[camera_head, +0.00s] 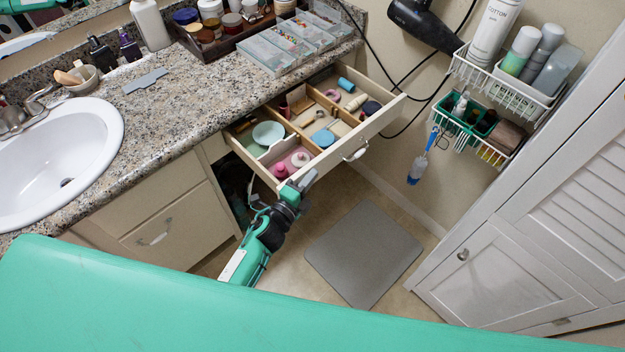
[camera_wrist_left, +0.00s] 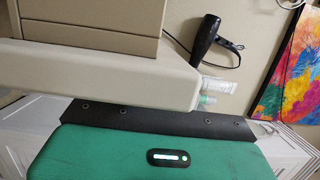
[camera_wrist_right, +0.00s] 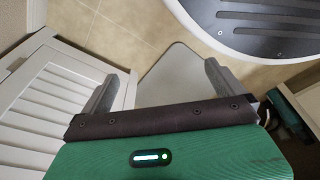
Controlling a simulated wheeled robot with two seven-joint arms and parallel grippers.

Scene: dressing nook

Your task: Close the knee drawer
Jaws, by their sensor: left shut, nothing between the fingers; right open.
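The knee drawer (camera_head: 340,144) is pulled out from under the granite counter in the head view. Its divided inside holds several small toiletries, and its front has a pale handle (camera_head: 356,154). My left gripper (camera_head: 299,183) is at the left end of the drawer front, very close to it; I cannot tell whether they touch. It is shut and empty. In the left wrist view, a large beige panel (camera_wrist_left: 110,70) fills the upper left and hides the fingers. My right gripper (camera_wrist_right: 158,82) shows only in its wrist view, open and empty above the floor.
A grey mat (camera_head: 364,254) lies on the floor before the drawer. A white louvred cabinet (camera_head: 520,250) stands at the right. Wire baskets (camera_head: 480,125) and a hair dryer (camera_head: 425,24) hang on the wall. The sink (camera_head: 55,160) is at the left.

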